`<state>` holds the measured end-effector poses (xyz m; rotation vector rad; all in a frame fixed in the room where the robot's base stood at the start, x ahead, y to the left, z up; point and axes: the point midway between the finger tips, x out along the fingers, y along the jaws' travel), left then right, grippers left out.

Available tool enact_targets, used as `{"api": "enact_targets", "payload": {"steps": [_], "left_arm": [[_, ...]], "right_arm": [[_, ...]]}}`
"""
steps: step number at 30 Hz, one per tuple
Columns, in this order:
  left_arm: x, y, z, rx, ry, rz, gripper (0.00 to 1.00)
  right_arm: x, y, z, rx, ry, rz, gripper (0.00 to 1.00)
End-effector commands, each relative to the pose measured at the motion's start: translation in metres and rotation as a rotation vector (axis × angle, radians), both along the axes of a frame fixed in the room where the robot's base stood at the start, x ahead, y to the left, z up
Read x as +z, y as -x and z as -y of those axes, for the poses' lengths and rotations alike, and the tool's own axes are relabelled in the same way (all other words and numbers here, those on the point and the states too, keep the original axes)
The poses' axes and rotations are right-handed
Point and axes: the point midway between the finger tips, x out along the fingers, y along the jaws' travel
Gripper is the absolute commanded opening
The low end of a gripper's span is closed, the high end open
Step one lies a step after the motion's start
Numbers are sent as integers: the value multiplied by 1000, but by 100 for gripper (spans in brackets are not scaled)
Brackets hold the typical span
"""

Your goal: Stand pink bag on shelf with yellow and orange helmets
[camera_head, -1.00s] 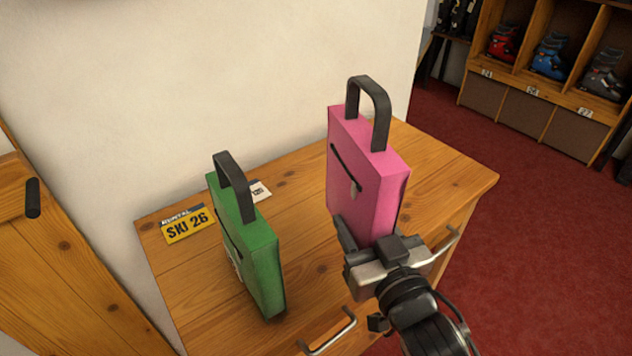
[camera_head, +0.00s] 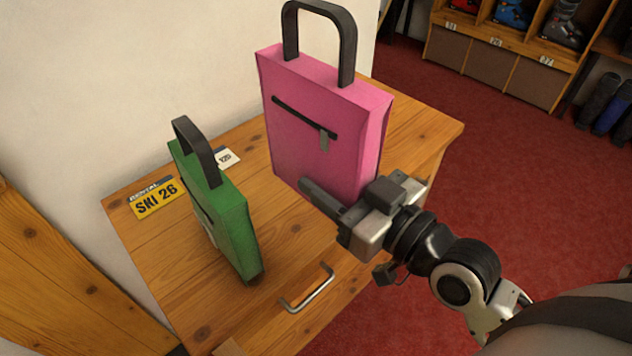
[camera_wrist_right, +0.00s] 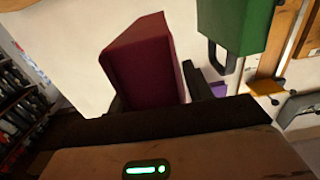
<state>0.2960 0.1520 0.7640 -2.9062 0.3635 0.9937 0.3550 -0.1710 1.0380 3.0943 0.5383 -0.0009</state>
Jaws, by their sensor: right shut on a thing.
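The pink bag (camera_head: 325,130) is a boxy upright bag with a dark arched handle and a dark zip on its front. My right gripper (camera_head: 338,208) is shut on its lower part and holds it up above the wooden cabinet top. In the right wrist view the pink bag (camera_wrist_right: 143,62) shows dark red between the two fingers (camera_wrist_right: 155,95). The shelf and the yellow and orange helmets are not in view. My left gripper is not in view.
A green bag (camera_head: 225,215) stands on the wooden cabinet (camera_head: 295,235), left of the pink bag. Boot cubbies (camera_head: 490,62) stand across the red floor (camera_head: 440,150).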

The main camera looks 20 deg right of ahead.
Motion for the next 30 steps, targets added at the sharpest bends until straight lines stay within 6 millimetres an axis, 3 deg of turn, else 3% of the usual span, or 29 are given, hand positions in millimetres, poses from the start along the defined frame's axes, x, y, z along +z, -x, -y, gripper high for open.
{"api": "enact_targets", "payload": {"steps": [5, 10, 19, 24, 30], "left_arm": [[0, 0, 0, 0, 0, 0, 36], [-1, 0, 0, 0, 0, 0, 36], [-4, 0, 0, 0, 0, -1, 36], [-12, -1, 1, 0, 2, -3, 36], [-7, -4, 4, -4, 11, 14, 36]], "right_arm": [[1, -2, 1, -1, -1, 7, 10], [-9, -25, 11, -2, 1, 10, 10], [-43, -89, 41, -3, 3, 7, 10], [-73, -109, 49, -1, 1, 6, 10], [-86, -119, 54, -2, -1, 8, 10]]}}
